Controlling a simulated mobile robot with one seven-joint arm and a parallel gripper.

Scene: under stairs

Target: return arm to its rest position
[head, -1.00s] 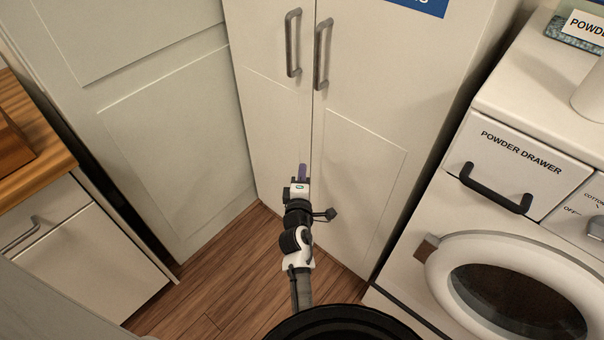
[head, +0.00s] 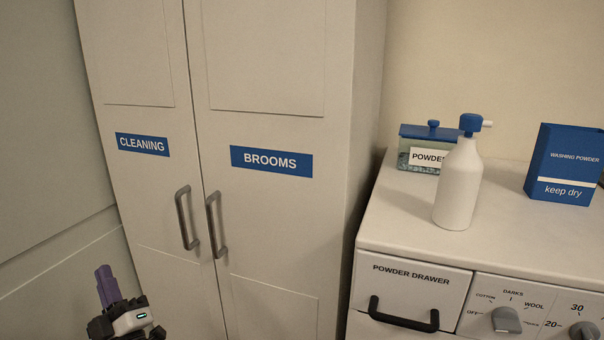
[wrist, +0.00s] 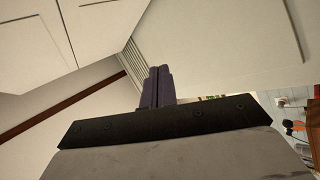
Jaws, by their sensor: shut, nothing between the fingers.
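My gripper (head: 106,284) is at the lower left of the head view, in front of the cleaning cupboard's lower left side. Its purple fingers point up and are together with nothing between them. In the wrist view the gripper (wrist: 158,85) shows its two purple fingers side by side, shut. Pale panels are beyond them. The rest of my arm is below the head picture's edge.
The tall cupboard has closed doors marked CLEANING (head: 142,144) and BROOMS (head: 271,160). At right stands a washing machine (head: 500,262) with a closed powder drawer (head: 410,290). On it are a powder box (head: 418,146), white bottle (head: 458,188) and washing powder carton (head: 562,165).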

